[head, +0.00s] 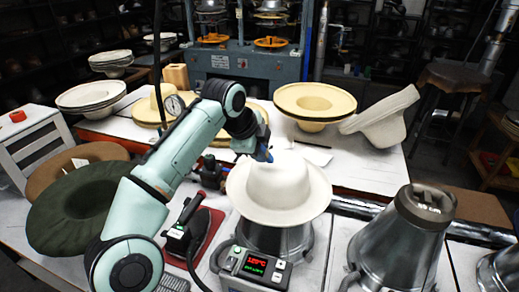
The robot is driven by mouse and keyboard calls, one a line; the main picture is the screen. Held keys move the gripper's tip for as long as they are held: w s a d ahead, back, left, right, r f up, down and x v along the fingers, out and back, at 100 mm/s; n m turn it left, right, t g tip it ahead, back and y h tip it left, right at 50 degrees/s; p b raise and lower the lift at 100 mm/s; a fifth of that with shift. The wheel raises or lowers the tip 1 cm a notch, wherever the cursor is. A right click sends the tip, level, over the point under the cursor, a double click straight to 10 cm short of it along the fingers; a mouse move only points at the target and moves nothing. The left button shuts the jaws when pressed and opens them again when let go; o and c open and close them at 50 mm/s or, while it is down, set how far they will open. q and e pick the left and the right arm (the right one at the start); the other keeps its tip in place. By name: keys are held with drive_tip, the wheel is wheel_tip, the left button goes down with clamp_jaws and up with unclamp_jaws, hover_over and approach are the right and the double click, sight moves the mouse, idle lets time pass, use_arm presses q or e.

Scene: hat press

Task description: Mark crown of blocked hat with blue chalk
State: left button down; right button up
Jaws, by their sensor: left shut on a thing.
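The cream-white blocked hat (283,199) sits crown up on a metal block stand just right of the middle in the head view. My left arm reaches in from the left and bends down toward its crown. My left gripper (258,146) is at the upper left edge of the crown and is shut on a small blue piece, the blue chalk (265,156). The chalk is close to the crown; I cannot tell whether it touches. The fingertips are small and partly hidden. No clear blue mark shows on the crown. My right gripper is not in view.
A control box (253,268) with a lit display stands before the hat. An iron (188,225) rests on a red pad at its left. Yellow hats (313,100), a tilted white hat (381,117) and a green hat (75,207) surround the work area.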

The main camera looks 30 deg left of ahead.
sight(269, 153)
use_arm(q)
drive_tip(key=shift+f+b, duration=0.45)
drive_tip(key=shift+f, duration=0.2)
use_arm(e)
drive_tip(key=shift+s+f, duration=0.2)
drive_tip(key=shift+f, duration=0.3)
use_arm(q)
drive_tip(key=shift+w+d+r+p, duration=0.15)
drive_tip(key=shift+w+d+p, duration=0.05)
drive_tip(key=shift+w+p, duration=0.3)
drive_tip(key=shift+w+d+r+p, duration=0.1)
drive_tip(key=shift+w+d+p, duration=0.05)
drive_tip(key=shift+w+p, duration=0.3)
drive_tip(key=shift+w+d+p, duration=0.2)
drive_tip(key=shift+w+p, duration=0.35)
drive_tip(key=shift+w, duration=0.05)
drive_tip(key=shift+w+f, duration=0.15)
drive_tip(key=shift+w, duration=0.05)
drive_tip(key=shift+w+d+p, duration=0.3)
drive_tip(key=shift+w+p, duration=0.2)
drive_tip(key=shift+p, duration=0.2)
drive_tip(key=shift+w+d+p, duration=0.2)
drive_tip(key=shift+w+p, duration=0.35)
drive_tip(key=shift+w, duration=0.45)
drive_tip(key=shift+f, duration=0.1)
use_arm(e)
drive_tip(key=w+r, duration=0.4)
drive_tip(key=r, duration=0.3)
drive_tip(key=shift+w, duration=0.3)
